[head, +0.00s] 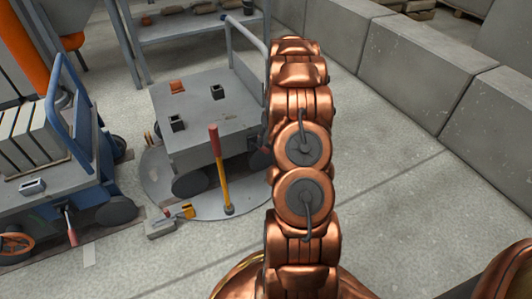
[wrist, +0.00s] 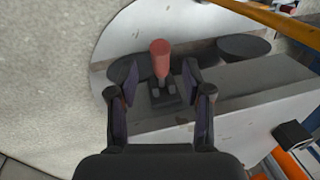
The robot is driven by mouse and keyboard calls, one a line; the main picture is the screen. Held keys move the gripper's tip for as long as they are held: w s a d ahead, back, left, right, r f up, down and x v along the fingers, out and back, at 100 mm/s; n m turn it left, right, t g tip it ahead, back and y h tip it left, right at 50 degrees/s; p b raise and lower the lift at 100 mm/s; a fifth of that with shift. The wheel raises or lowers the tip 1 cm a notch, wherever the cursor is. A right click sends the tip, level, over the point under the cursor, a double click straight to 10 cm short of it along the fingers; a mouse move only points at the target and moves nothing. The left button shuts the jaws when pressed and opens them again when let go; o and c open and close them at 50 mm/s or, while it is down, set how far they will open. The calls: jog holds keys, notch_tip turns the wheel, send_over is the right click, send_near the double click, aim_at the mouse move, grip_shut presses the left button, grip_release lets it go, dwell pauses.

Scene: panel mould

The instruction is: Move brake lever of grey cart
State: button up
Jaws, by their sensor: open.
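The grey cart (head: 205,112) stands on a round plate (head: 155,180) in the head view. In the wrist view its grey side (wrist: 240,102) and two dark wheels show. Its brake lever (wrist: 160,53) has a red grip and rises from a dark bracket between the wheels. My gripper (wrist: 160,72) is open, with one finger on each side of the lever in the picture. I cannot tell whether either finger touches it.
A yellow pole with a red grip (head: 222,170) stands on the plate before the cart. A blue cart (head: 75,170) with its own red-gripped lever (head: 70,228) is at left. Concrete blocks (head: 425,75) line the right. The floor at right is clear.

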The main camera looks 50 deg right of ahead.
jog(key=f, duration=0.2)
jog(key=f+b, duration=0.1)
jog(key=a+f, duration=0.1)
jog(key=f, duration=0.1)
jog(key=shift+w+f+b, duration=0.25)
jog(key=shift+f+b, duration=0.05)
grip_shut()
dwell(0.4)
